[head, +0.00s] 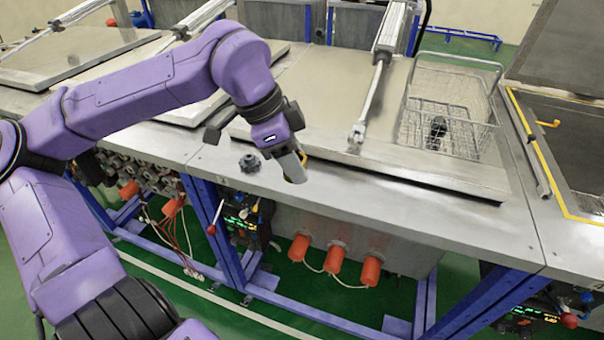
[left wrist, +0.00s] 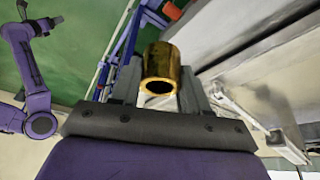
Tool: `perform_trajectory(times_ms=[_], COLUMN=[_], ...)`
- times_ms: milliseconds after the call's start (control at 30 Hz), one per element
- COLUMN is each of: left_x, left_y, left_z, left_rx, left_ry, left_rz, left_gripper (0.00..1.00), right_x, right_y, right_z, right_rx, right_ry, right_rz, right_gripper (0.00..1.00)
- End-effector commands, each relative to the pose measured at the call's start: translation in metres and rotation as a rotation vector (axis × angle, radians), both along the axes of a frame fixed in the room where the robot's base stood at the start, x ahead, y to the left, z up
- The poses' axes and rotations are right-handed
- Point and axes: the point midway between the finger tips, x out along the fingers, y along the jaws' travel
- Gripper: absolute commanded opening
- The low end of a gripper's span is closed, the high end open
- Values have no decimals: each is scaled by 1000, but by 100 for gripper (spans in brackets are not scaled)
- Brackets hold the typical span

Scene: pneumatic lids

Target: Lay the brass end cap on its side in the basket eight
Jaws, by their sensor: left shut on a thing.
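The brass end cap (left wrist: 162,68) is a short gold-coloured hollow cylinder, seen in the left wrist view between my fingers with its open end facing the camera. My left gripper (head: 294,168) is shut on it. In the head view the gripper hangs over the front edge of the bench, and only a sliver of brass shows behind the fingers. A wire basket (head: 462,78) stands on the steel lid at the right, apart from the gripper. A small dark object (head: 437,132) lies in the basket. I cannot read any number on the basket.
A black knob (head: 250,164) stands on the bench left of my gripper. A pneumatic cylinder rod (head: 371,95) slants down to the lid between gripper and basket. An open, yellow-edged tank (head: 570,150) is at the right.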

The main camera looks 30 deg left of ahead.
Motion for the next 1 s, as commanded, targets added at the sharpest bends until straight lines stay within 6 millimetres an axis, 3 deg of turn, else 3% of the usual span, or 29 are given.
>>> perform_trajectory(times_ms=[233,367,600,700,1000], left_x=[2,22,83,98,124], left_y=[1,13,47,55,69], left_z=[0,-6,-38,-64,-103], left_rx=[-1,0,5,1,2], left_ry=[1,5,8,10,7], left_rz=[1,3,3,1,-1], left_gripper=[1,1,1,2,2], right_x=[0,0,0,0,0], right_y=[0,0,0,0,0], right_z=[2,14,39,45,56], right_rx=[0,0,0,0,0], right_ry=[0,0,0,0,0], right_rz=[0,0,0,0,0], right_gripper=[74,74,74,74,74])
